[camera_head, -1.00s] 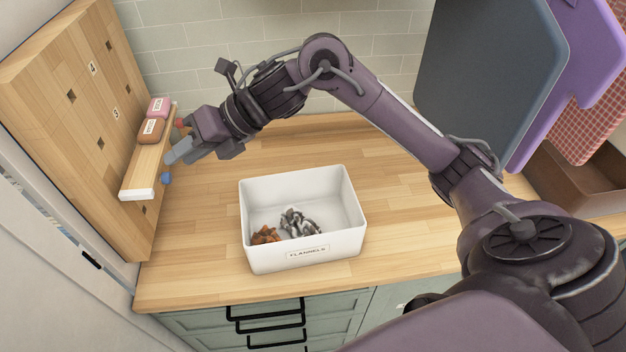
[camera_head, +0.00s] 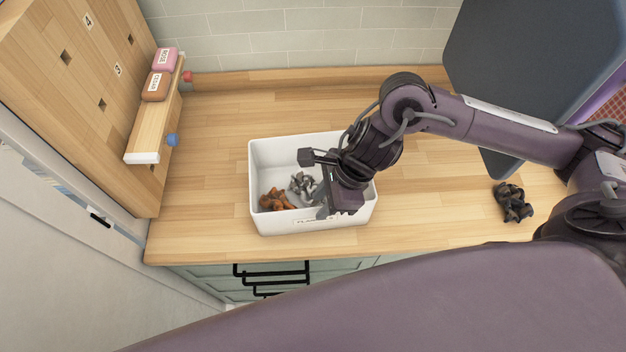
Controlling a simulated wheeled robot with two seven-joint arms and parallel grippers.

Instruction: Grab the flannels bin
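The white flannels bin (camera_head: 262,155) stands on the wooden counter. Its front label is partly covered by my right gripper. A crumpled orange-brown cloth (camera_head: 277,200) and a grey-and-white cloth (camera_head: 302,184) lie inside it. My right gripper (camera_head: 338,212) points down at the right part of the bin's front wall, with its fingers at the rim. I cannot tell whether the fingers straddle the wall or are closed on it. My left gripper is not in view.
A wooden shelf (camera_head: 152,132) on the left board holds a pink bar (camera_head: 166,60) and a brown bar (camera_head: 156,87), near red and blue knobs. A dark crumpled cloth (camera_head: 513,203) lies on the counter (camera_head: 215,200) at right. A dark hanging panel (camera_head: 530,75) stands behind my arm.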

